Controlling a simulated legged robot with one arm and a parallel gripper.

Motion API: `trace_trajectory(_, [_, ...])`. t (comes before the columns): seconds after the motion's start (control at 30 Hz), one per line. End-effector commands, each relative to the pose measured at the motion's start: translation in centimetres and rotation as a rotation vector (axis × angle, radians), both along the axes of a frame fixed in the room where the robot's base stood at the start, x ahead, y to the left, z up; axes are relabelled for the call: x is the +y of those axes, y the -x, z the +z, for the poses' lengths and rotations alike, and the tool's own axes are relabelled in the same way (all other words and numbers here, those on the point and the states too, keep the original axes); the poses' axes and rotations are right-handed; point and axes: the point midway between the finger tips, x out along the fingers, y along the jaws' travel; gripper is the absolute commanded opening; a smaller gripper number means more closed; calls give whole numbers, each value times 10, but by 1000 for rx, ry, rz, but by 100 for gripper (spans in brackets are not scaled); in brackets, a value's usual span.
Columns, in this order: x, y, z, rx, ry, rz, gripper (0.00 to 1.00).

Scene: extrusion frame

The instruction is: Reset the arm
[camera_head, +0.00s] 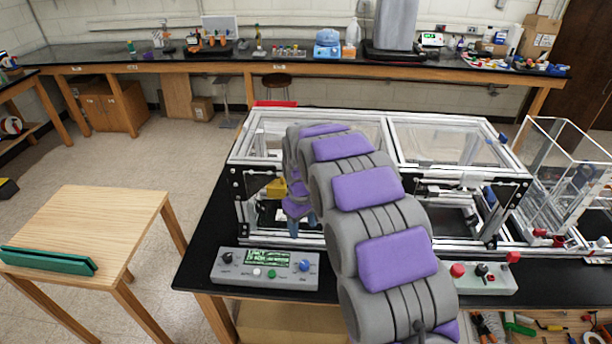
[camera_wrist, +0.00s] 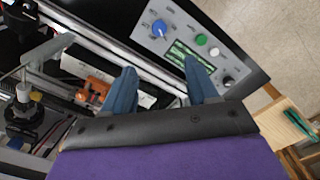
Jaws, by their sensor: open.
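My arm, grey with purple pads, reaches from the bottom of the head view up to the extrusion frame (camera_head: 365,119). My gripper shows in the wrist view (camera_wrist: 158,85) with two blue fingers set apart and nothing between them. In the head view my gripper (camera_head: 293,226) points down at the front of the frame's left bay, and my arm hides part of it. A grey control box (camera_head: 240,277) with a green screen, knobs and buttons sits on the black bench below; it also shows in the wrist view (camera_wrist: 178,28).
A second control box (camera_head: 487,288) with red buttons lies at the right of the bench. A clear box (camera_head: 560,165) stands at the far right. A wooden table (camera_head: 100,215) with a green object (camera_head: 48,261) stands at the left. Open floor lies behind it.

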Motion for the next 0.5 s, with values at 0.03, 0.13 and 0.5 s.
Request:
trace_trajectory(0.03, [0,0,0,0,0,0,58])
trace_trajectory(0.13, [-2,2,2,0,0,-6,58])
trace_trajectory(0.5, [-63,73,42,27,14,-179,58])
